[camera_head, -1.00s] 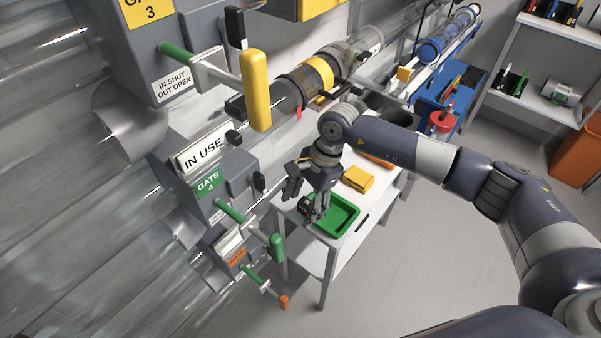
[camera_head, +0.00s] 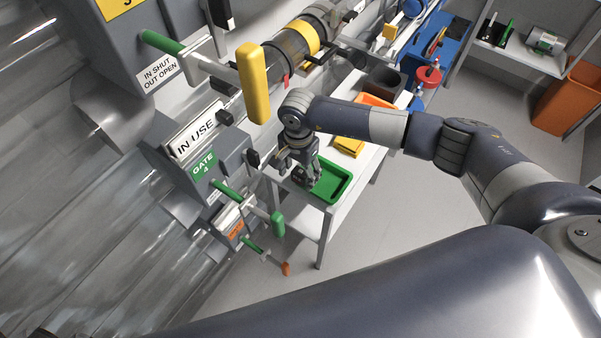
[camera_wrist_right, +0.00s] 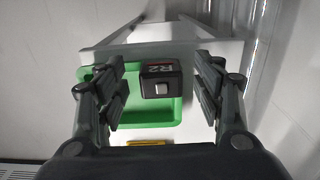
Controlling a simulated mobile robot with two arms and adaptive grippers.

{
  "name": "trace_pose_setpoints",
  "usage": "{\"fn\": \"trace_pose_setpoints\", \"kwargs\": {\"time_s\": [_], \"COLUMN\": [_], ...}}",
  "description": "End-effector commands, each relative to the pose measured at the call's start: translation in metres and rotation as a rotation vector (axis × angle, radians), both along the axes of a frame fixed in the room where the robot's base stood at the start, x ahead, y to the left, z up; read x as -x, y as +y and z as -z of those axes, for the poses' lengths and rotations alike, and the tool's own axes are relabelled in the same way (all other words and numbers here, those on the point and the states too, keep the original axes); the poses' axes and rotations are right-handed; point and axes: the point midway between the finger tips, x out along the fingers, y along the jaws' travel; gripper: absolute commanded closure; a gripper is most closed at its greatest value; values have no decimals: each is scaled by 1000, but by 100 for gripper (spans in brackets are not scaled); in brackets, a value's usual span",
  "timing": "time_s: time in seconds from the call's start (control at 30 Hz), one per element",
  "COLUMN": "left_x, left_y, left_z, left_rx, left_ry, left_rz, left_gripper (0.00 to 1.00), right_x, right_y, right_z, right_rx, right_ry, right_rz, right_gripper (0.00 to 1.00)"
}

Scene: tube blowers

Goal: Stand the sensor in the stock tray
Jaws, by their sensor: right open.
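The sensor (camera_wrist_right: 161,82) is a small dark block with "R2" marked on it, seen from above in the right wrist view. It appears over or in a far corner of the green stock tray (camera_wrist_right: 150,123). I cannot tell whether it touches the tray floor. My right gripper (camera_head: 298,172) points down at the left end of the tray (camera_head: 351,176). Its fingers are open on both sides of the sensor with gaps in the right wrist view (camera_wrist_right: 160,72). In the head view the fingers largely hide the sensor. My left gripper is not in view.
The tray is on a white table (camera_head: 308,218). A yellow item (camera_head: 349,146), an orange tray (camera_head: 374,101) and a dark bin (camera_head: 385,80) are further back. Green-handled gate levers (camera_head: 277,224) and clear tubes stand close left. Floor at right is clear.

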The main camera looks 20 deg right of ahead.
Motion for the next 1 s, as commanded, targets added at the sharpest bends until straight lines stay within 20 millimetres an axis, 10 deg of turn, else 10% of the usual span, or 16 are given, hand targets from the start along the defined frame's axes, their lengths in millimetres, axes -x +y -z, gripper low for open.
{"fn": "trace_pose_setpoints", "kwargs": {"time_s": [0.37,0.6,1.0], "left_x": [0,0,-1], "left_y": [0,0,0], "left_z": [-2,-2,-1], "left_rx": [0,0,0], "left_ry": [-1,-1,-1], "left_rz": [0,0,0], "left_gripper": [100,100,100], "right_x": [-1,-1,-2], "right_y": [-1,-1,-1], "right_z": [16,16,9], "right_rx": [0,0,-1], "right_ry": [-2,-2,-4], "right_rz": [1,1,1], "right_gripper": [38,86,90]}}
